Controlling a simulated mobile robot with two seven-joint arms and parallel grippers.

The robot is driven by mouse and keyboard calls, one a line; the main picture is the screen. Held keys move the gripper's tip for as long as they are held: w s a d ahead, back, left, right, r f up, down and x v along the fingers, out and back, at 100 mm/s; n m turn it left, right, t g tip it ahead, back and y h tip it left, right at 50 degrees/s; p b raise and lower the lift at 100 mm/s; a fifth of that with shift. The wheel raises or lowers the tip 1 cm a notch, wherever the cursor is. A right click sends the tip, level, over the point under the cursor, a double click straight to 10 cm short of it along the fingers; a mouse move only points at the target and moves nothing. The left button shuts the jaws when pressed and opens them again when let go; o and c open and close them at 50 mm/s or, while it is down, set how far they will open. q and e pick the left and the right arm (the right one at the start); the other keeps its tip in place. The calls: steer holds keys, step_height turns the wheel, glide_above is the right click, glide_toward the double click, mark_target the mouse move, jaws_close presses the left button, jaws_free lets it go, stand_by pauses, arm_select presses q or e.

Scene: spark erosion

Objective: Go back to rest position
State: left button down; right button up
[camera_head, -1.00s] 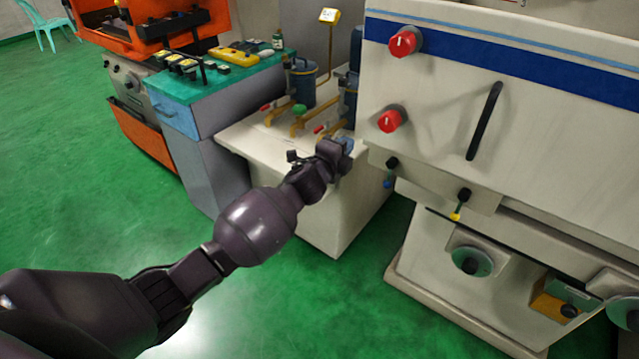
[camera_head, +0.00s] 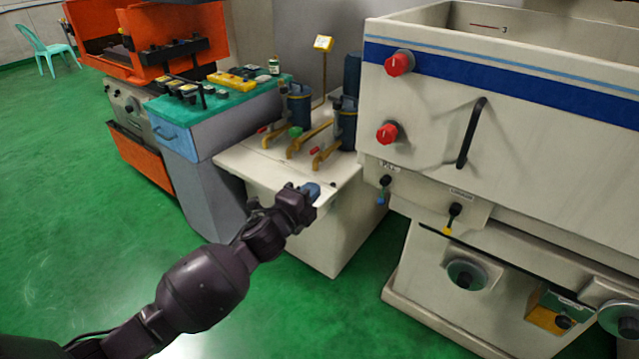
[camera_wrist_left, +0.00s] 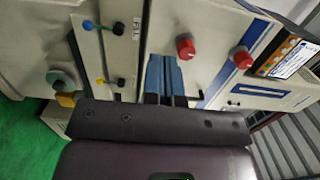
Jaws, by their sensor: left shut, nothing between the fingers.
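My left gripper (camera_head: 312,190) is in front of the low white cabinet (camera_head: 345,225) in the head view, with its blue fingertips pointing away from me. In the left wrist view the blue fingers (camera_wrist_left: 165,78) lie together, shut with nothing between them. The gripper appears apart from the white machine (camera_head: 510,120) on the right. My right gripper is in neither view.
The white machine has two red knobs (camera_head: 399,63), a black handle (camera_head: 471,133) and small levers. Blue pumps and yellow pipes (camera_head: 310,138) stand on the cabinet. A green-topped bench (camera_head: 215,95) and orange machine stand left. Green floor (camera_head: 70,190) is clear.

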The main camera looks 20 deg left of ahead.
arm_select(q)
steer(key=shift+s+a, duration=0.1)
steer(key=shift+s, duration=0.35)
steer(key=s+a+f+n+g+y, duration=0.1)
steer(key=s+a+f+n+g, duration=0.1)
steer(key=s+f+n, duration=0.4)
steer(key=s+a+f+n+g+y, duration=0.1)
steer(key=s+a+f+n, duration=0.3)
steer(key=s, duration=0.9)
steer(key=s+a+f+n+g+y, duration=0.2)
steer(key=s+a+f+n+y, duration=0.1)
steer(key=s+f+n, duration=0.7)
steer(key=shift+g, duration=0.3)
steer(key=shift+s+f, duration=0.1)
